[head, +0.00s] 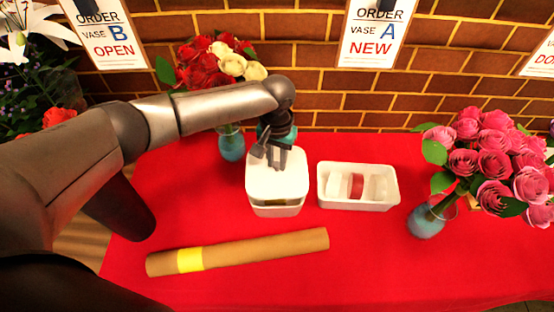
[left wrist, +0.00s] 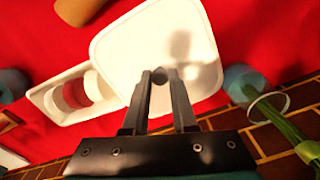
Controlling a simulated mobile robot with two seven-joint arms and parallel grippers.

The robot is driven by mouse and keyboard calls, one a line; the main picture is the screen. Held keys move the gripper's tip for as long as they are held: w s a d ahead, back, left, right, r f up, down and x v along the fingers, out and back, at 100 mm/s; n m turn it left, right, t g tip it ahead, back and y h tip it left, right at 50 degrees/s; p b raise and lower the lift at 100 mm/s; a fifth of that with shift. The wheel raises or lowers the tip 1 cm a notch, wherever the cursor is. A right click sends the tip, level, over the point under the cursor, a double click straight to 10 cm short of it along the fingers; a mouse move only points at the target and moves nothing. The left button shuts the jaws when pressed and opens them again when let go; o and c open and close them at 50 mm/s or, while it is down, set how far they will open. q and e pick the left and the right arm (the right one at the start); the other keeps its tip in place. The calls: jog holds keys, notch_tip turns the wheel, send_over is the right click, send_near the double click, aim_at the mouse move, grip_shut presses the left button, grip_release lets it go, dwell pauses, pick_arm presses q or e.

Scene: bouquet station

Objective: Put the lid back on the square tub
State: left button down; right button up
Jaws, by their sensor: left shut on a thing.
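The white square lid (head: 290,185) is over the white square tub (head: 277,211) in the middle of the table. My left gripper (head: 279,162) points down at the lid and is shut on its small dark knob. In the left wrist view the gripper (left wrist: 160,80) has the knob between its fingertips, and the lid (left wrist: 130,55) fills the space beyond. A dark yellowish strip shows between the lid's front edge and the tub's front wall in the head view. I cannot tell whether the lid touches the rim all round. The right gripper is not in view.
A white tray (head: 358,205) with white and red rolls stands just right of the tub. A brown paper roll (head: 270,248) with a yellow band lies in front. Blue vases with flowers stand behind the tub (head: 231,145) and at right (head: 426,222). Red cloth is clear at front right.

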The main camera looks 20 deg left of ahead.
aim_at(277, 170)
pick_arm(q)
notch_tip(277, 170, down, 2)
jog(key=shift+f+b, duration=0.25)
jog(key=shift+b, duration=1)
jog(key=shift+f+b, duration=0.4)
jog(key=shift+f, duration=0.65)
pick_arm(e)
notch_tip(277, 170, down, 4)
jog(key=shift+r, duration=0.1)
pick_arm(q)
jog(key=shift+p, duration=0.35)
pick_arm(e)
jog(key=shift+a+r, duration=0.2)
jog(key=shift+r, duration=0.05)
pick_arm(q)
jog(key=shift+p, duration=0.5)
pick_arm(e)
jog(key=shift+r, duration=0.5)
pick_arm(q)
jog(key=shift+f+p, duration=0.15)
jog(key=shift+p, duration=0.2)
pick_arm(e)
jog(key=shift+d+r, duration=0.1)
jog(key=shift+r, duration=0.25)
pick_arm(q)
jog(key=shift+p, duration=0.35)
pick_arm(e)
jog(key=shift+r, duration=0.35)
